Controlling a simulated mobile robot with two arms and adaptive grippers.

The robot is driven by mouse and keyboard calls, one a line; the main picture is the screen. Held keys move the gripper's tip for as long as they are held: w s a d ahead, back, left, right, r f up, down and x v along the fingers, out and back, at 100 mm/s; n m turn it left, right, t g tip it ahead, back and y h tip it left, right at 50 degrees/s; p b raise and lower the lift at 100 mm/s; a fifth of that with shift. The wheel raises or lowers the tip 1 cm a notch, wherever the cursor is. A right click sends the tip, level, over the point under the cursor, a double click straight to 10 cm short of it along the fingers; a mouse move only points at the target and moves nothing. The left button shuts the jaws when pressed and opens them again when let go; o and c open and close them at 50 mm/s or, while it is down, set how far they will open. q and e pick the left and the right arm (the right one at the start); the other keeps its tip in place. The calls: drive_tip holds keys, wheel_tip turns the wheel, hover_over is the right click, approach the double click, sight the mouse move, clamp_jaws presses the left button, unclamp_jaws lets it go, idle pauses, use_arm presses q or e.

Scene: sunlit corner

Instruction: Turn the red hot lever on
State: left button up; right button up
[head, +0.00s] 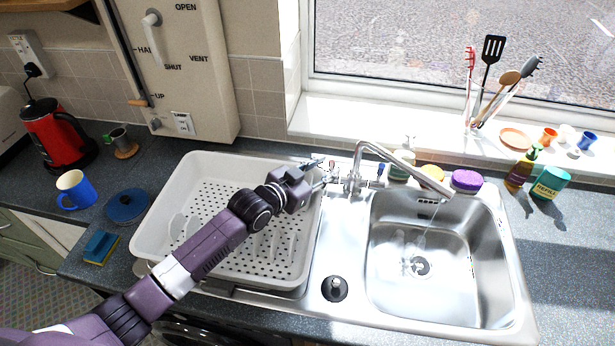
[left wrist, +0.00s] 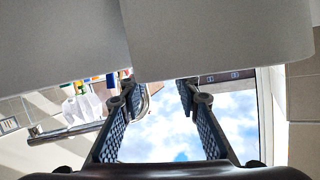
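The chrome tap (head: 352,178) stands at the back of the steel sink, its curved spout reaching over the basin. A small red lever (head: 332,164) shows at the left of its base, and a small blue one (head: 380,169) at the right. My left gripper (head: 322,172) is at the left side of the tap, close to the red lever; whether they touch I cannot tell. In the left wrist view the two fingers (left wrist: 158,92) stand apart with nothing between them. My right gripper is out of view.
A white dish rack (head: 165,205) lies under my left forearm. The sink basin (head: 385,280) is right of it, with a pale streak below the spout. Bottles, a purple-topped tub (head: 467,181) and a sponge stand behind the basin. A blue mug (head: 78,190) stands at left.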

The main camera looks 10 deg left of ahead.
use_arm(q)
drive_tip(key=v, duration=0.8)
drive_tip(key=shift+s+a, duration=0.2)
drive_tip(key=shift+s, duration=0.1)
drive_tip(key=shift+r, duration=0.1)
